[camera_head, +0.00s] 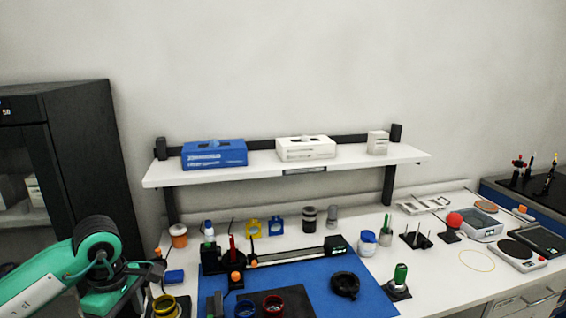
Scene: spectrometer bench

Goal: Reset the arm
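My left arm (42,285), teal and white with a black joint, comes in at the lower left in the head view. Its end, with my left gripper (155,270), is dark and small beside the left edge of the bench, and I cannot make out whether its fingers are apart. No held object can be made out there. My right arm and gripper are not in view.
A white bench (440,275) carries a blue mat (320,290) with a black dish (345,285) and small cups. A shelf (270,170) with boxes hangs above. A dark cabinet (85,150) stands left.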

